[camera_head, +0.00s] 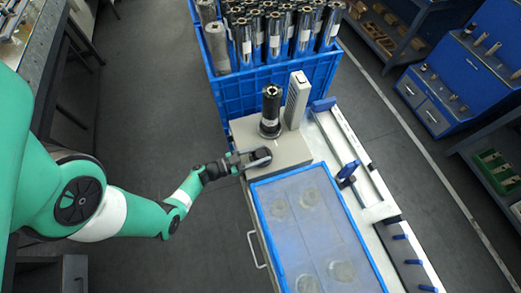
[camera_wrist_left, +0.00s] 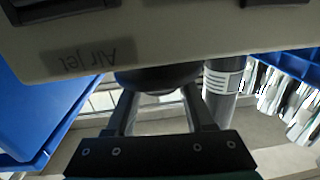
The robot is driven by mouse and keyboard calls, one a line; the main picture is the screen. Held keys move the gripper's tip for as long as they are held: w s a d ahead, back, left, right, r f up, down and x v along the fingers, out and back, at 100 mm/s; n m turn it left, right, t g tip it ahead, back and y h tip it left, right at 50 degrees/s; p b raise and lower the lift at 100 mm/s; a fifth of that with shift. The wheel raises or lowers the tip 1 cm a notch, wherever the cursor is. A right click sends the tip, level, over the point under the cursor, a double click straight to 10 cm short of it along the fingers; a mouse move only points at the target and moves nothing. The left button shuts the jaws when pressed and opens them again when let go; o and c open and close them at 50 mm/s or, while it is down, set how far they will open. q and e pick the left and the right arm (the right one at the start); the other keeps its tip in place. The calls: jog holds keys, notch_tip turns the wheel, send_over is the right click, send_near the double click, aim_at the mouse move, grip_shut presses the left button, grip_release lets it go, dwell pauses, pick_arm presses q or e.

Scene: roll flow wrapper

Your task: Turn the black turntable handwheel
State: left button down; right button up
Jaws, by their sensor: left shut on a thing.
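The black handwheel (camera_head: 262,155) sits at the near left edge of a beige box-shaped unit (camera_head: 292,150). My left gripper (camera_head: 240,161) reaches it from the left, with its fingers at the wheel. In the left wrist view the handwheel (camera_wrist_left: 158,80) is a dark rounded shape, partly hidden, between the two fingers of my left gripper (camera_wrist_left: 160,95). The gripper is shut on it. A black upright spindle (camera_head: 270,108) stands on top of the unit. My right gripper is in neither view.
A blue crate (camera_head: 240,92) full of upright rolls stands behind the unit. A blue-framed tray (camera_head: 262,215) with a clear cover lies in front of it. A white rail fixture (camera_head: 345,150) runs along the right. Open floor (camera_head: 165,110) lies to the left.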

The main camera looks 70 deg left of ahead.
pick_arm(q)
jog(key=m+h, duration=0.1)
jog(key=h, duration=0.1)
jog(key=m+h+b, duration=0.1)
jog(key=h, duration=0.1)
jog(key=shift+a+f+m, duration=0.1)
jog(key=shift+a+m, duration=0.05)
jog(key=shift+m, duration=0.25)
jog(key=shift+m+g+h+b, duration=0.7)
jog(key=shift+m+h+b, duration=0.45)
jog(key=shift+h, duration=0.85)
jog(key=shift+m, duration=0.25)
jog(key=shift+c, duration=1.4)
grip_release()
jog(key=v, duration=1.1)
jog(key=shift+s+b, duration=0.25)
jog(key=shift+b, duration=0.05)
